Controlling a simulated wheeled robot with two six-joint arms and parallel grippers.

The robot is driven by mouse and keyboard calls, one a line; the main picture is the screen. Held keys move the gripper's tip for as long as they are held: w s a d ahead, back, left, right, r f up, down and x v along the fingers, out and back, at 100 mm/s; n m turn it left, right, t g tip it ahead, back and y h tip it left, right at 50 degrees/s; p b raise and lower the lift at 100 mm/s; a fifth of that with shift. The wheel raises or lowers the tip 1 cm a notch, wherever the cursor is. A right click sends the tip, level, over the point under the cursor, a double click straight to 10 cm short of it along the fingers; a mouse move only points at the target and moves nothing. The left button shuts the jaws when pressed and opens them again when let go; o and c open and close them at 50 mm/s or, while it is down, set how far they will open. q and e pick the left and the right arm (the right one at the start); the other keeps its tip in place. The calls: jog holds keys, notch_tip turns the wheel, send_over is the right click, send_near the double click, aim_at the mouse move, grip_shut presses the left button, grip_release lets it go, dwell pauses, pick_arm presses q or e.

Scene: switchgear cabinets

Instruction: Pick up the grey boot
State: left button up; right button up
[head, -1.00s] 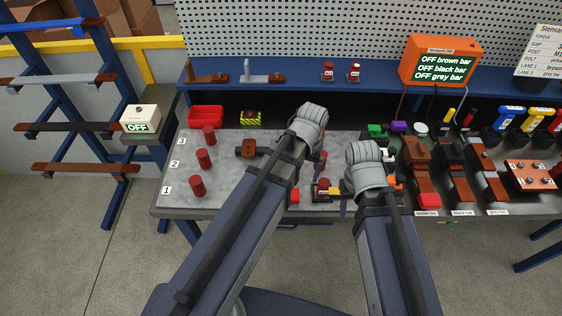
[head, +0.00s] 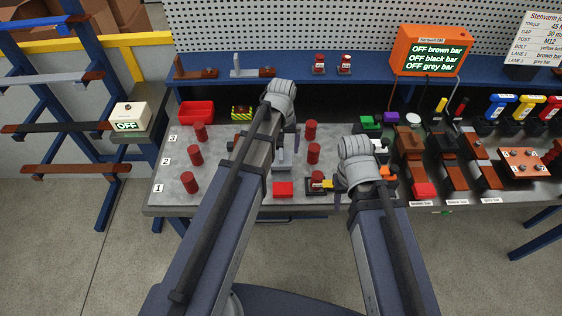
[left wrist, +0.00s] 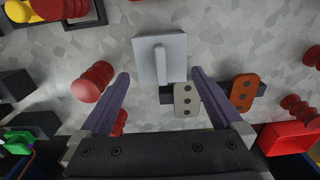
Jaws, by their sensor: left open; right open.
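The grey boot (left wrist: 187,100) appears to be the small pale grey block with dark round holes in the left wrist view. It lies on the bench beside a dark piece. My left gripper (left wrist: 160,78) is open above it, and the block shows between the fingers, close to the right one. Nothing is held. A grey plate with an upright handle (left wrist: 160,58) lies beyond the boot; it also shows in the head view (head: 282,158). In the head view my left arm hides the boot. My right gripper (head: 338,188) is open over the bench's front, partly hidden by its wrist.
A brown boot-like block (left wrist: 243,93) lies right of the grey one. Red posts (head: 312,153) stand around the bench (head: 220,190). A red tray (head: 197,111) is at back left. A red block (head: 283,189) lies near the front edge.

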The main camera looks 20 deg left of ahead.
aim_at(281, 153)
pick_arm(q)
jog(key=shift+s+f+b, duration=0.25)
jog(key=shift+f+b, duration=1.1)
jog(key=shift+s+f+b, duration=0.2)
jog(key=shift+f+b, duration=1.1)
jog(key=shift+b, duration=0.05)
jog(key=shift+r, duration=0.1)
jog(key=c, duration=1)
jog(key=shift+r, duration=0.15)
jog(key=shift+c, duration=0.2)
notch_tip(281, 153, up, 10)
jog(key=p, duration=1)
